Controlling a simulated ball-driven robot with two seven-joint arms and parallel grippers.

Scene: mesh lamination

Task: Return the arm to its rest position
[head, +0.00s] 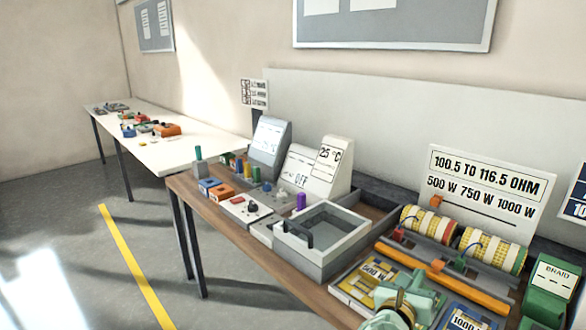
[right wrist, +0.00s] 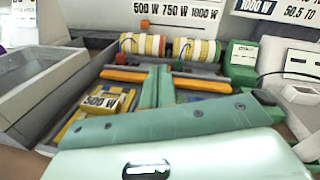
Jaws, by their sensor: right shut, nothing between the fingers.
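My right gripper (head: 416,284) shows at the bottom of the head view, over the front of the wooden bench (head: 232,214). Its pale green fingers are shut together with nothing between them. The fingers also show in the right wrist view (right wrist: 157,88), pointing away toward two yellow mesh rolls. The gripper is beside a yellow "500 W" tray (head: 352,284) and in front of an orange bar (head: 410,262). My left gripper is in neither view.
Two mesh rolls (head: 428,225) (head: 493,250) lie behind the orange bar. A grey open basin (head: 350,246) is to the left, a green "BRAID" box (head: 549,287) to the right. A "1000 W" tray (head: 466,319) is close to the gripper. Floor is clear left of the bench.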

